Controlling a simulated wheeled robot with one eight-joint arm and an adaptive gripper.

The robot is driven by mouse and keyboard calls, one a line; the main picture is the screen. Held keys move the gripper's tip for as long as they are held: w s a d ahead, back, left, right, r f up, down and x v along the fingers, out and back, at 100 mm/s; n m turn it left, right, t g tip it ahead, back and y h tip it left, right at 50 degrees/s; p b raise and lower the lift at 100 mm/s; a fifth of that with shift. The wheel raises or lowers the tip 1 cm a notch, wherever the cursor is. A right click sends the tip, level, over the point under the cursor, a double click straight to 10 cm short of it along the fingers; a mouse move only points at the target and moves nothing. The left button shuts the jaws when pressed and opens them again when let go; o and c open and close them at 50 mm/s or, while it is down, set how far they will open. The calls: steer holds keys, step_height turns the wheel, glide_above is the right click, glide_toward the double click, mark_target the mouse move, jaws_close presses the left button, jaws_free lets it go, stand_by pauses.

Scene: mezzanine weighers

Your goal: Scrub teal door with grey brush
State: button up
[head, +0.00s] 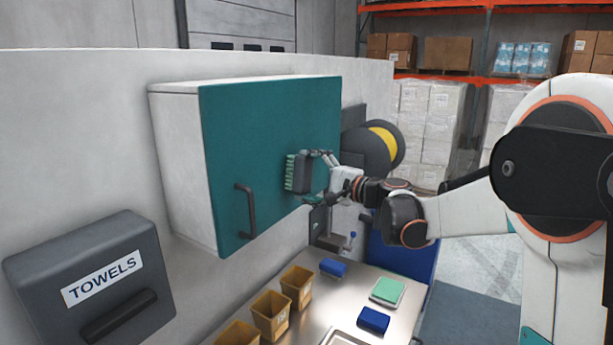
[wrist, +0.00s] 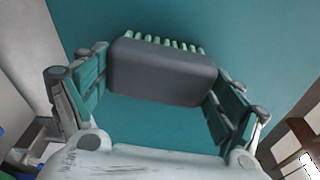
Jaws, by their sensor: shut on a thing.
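The teal door (head: 265,130) is the closed front of a white wall cabinet, with a dark bar handle (head: 247,210) at its lower left. My gripper (head: 322,174) is shut on the grey brush (head: 303,173) in front of the door's right half. In the wrist view the brush's grey block (wrist: 162,72) sits between the two fingers, with pale green bristles on its far side towards the teal door (wrist: 215,25). I cannot tell whether the bristles touch the door. No marks show clearly on the door.
A steel counter (head: 345,285) below holds several tan bins (head: 271,313), blue blocks (head: 373,320) and a green pad (head: 387,290). A towel dispenser (head: 95,280) is at the lower left. A black and yellow reel (head: 385,145) is right of the door.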

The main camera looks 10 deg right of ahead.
steer(key=shift+w+d+v, duration=0.1)
steer(key=shift+d+v, duration=0.05)
steer(key=shift+v, duration=1.2)
steer(key=shift+w+d+v, duration=0.1)
steer(key=shift+d+v, duration=0.05)
steer(key=shift+v, duration=1.15)
steer(key=shift+f, duration=0.1)
steer(key=shift+d+v, duration=0.2)
steer(key=shift+v, duration=1.3)
